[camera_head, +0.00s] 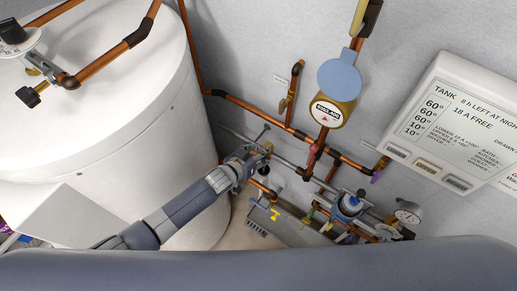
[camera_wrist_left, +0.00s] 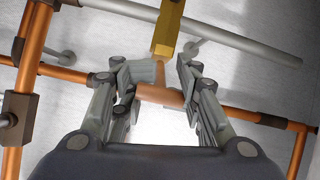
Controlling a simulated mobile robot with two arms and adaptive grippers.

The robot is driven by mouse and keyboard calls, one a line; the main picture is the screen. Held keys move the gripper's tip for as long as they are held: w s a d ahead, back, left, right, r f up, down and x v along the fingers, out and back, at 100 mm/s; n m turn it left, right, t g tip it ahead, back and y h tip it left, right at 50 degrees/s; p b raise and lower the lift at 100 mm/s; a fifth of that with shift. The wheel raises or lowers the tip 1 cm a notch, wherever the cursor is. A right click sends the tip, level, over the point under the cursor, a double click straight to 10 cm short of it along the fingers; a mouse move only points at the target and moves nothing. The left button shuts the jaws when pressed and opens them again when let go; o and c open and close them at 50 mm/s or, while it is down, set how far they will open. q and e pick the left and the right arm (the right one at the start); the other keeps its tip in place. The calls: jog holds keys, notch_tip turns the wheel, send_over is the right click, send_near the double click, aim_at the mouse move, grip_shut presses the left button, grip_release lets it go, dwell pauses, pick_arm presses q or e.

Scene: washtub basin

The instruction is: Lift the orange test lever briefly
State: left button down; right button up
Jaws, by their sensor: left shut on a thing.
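A brass valve body (camera_wrist_left: 167,28) shows at the top of the left wrist view. Below it hangs an orange T-shaped piece (camera_wrist_left: 159,94), which looks like the test lever, with a short stem and a crossbar. My left gripper (camera_wrist_left: 158,82) has its two fingers on either side of this piece and is shut on it. In the head view my left gripper (camera_head: 258,156) reaches in from the left to the pipework by the wall. There its fingers hide most of the lever. My right gripper is not in view.
A white tank (camera_head: 110,130) stands close on the left. Copper pipes (camera_head: 262,115) run along the wall around the gripper. A brass water meter with a blue lid (camera_head: 340,75), a pressure gauge (camera_head: 407,213) and a white control panel (camera_head: 455,120) are to the right.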

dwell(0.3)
pick_arm(q)
jog(key=c, duration=0.9)
grip_release()
jog(key=shift+w, duration=0.1)
jog(key=v, duration=1.2)
jog(key=shift+r, duration=0.15)
